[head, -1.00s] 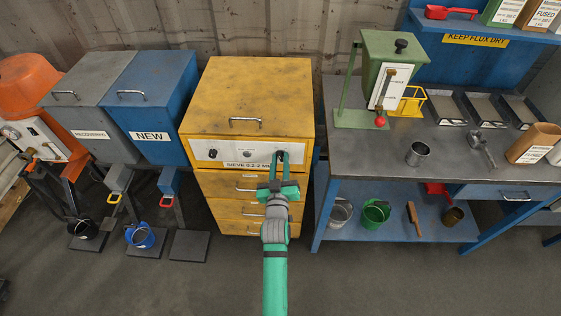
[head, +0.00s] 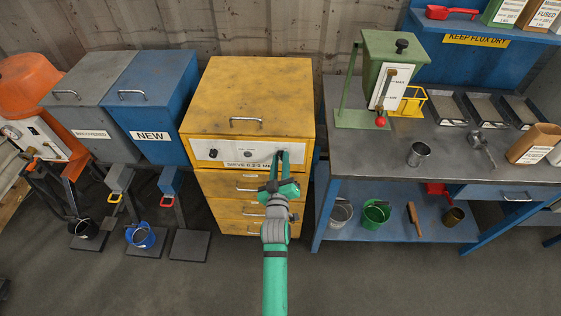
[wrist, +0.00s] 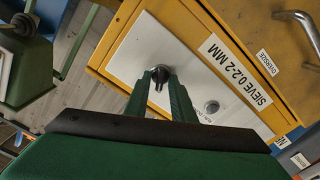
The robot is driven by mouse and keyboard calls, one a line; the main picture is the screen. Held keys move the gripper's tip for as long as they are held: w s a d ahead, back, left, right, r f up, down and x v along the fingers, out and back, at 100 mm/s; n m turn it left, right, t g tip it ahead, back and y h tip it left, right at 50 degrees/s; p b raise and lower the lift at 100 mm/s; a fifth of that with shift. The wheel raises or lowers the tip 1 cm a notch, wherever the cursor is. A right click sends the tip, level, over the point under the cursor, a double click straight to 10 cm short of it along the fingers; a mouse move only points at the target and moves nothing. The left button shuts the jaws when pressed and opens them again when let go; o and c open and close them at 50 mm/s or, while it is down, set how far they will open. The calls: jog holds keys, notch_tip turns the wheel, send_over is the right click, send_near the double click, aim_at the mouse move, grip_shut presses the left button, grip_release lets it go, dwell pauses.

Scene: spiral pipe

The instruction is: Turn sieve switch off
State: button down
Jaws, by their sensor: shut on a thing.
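The sieve is a yellow cabinet (head: 215,95) with a white control panel (head: 230,150) and a "SIEVE 0.2-2 MM" label (wrist: 235,70). A dark round switch knob (wrist: 160,72) sits on the panel in the wrist view. My gripper (head: 281,156) is at the right end of the panel in the head view, shut on this knob. In the wrist view my gripper (wrist: 159,78) has one finger on each side of the knob. The fingers mostly hide the knob in the head view, and its pointing direction cannot be told.
A second black knob (head: 213,153) and a small grey round fitting (head: 248,153) are on the same panel. Yellow drawers (head: 230,205) with handles are below. A blue "NEW" bin (head: 165,100) stands left, a metal workbench (head: 350,160) right. The floor in front is clear.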

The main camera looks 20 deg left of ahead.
jog(key=c, duration=1.9)
grip_release()
jog(key=shift+o, duration=0.2)
jog(key=shift+s, duration=0.1)
jog(key=v, duration=1)
jog(key=shift+s, duration=0.35)
jog(key=shift+d, duration=0.1)
jog(key=s+d+f+m+h, duration=0.1)
jog(key=s+d+m, duration=0.1)
jog(key=s+d, duration=0.45)
jog(key=s+d+f+m+g+h, duration=0.1)
jog(key=s+d+f+m, duration=0.15)
jog(key=s, duration=0.75)
jog(key=s+d+m+h, duration=0.1)
jog(key=s+d+m, duration=0.1)
jog(key=s+d, duration=0.5)
jog(key=s+d+r+m+g+h, duration=0.1)
jog(key=s+r+m+h, duration=0.1)
jog(key=s, duration=0.9)
jog(key=shift+r+m, duration=0.45)
jog(key=shift+r, duration=0.55)
